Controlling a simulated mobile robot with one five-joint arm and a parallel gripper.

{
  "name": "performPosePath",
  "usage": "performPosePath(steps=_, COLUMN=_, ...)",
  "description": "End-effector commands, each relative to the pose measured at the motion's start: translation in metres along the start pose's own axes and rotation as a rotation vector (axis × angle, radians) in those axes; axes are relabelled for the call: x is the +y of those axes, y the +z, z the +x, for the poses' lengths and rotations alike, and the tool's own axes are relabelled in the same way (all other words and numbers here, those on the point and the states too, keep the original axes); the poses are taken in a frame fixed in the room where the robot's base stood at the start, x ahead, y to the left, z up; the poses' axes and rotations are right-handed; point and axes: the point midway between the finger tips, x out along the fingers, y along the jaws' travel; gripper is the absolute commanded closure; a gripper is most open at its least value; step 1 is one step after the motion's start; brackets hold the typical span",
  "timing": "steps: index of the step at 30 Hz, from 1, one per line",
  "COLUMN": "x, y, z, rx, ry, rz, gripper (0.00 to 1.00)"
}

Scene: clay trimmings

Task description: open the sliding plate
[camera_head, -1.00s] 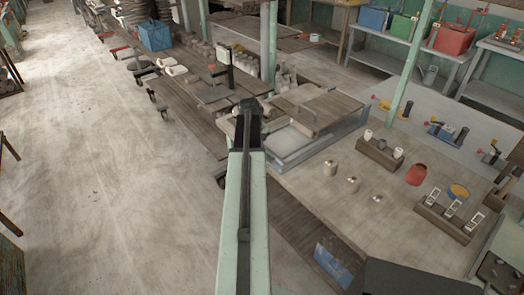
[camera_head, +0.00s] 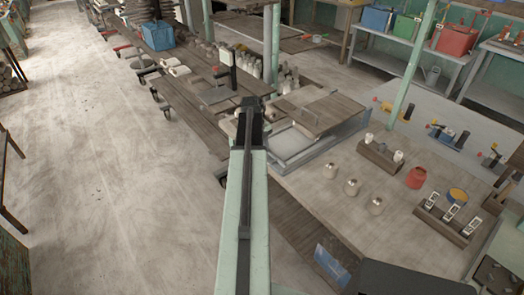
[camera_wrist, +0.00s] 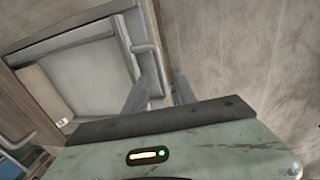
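The wooden sliding plate (camera_head: 328,108) lies over the far part of a pale grey tray-like box (camera_head: 284,163) in the head view. The near part of the box is uncovered. In the wrist view, a pale recessed box interior (camera_wrist: 88,72) shows at upper left, with a grey bar (camera_wrist: 154,60) at its right side. My gripper (camera_wrist: 158,92) has its two fingers apart, with the lower end of the bar seen between them. I cannot tell whether either finger touches it. In the head view, my gripper end (camera_head: 250,110) is left of the box, and its fingertips are hidden.
Several pale bottles (camera_head: 351,187), a red jar (camera_head: 416,177) and a wooden rack (camera_head: 445,221) stand on the table right of the box. A stand with a dark post (camera_head: 226,62) and more bottles stand behind. Floor (camera_head: 95,170) is clear at left.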

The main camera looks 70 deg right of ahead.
Motion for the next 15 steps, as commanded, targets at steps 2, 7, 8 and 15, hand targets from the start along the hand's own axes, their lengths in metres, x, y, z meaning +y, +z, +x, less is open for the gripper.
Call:
performPosePath(steps=2, x=0.002, y=0.0, z=-0.025, rx=0.0, ry=0.0, rz=-0.001, gripper=0.68)
performPosePath(steps=7, x=0.002, y=0.001, z=-0.052, rx=0.001, ry=0.0, rz=-0.001, gripper=0.68)
performPosePath(steps=8, x=0.002, y=0.001, z=-0.054, rx=0.001, ry=0.0, rz=-0.001, gripper=0.68)
performPosePath(steps=15, x=0.0, y=0.0, z=-0.053, rx=0.001, ry=0.0, rz=0.0, gripper=0.68)
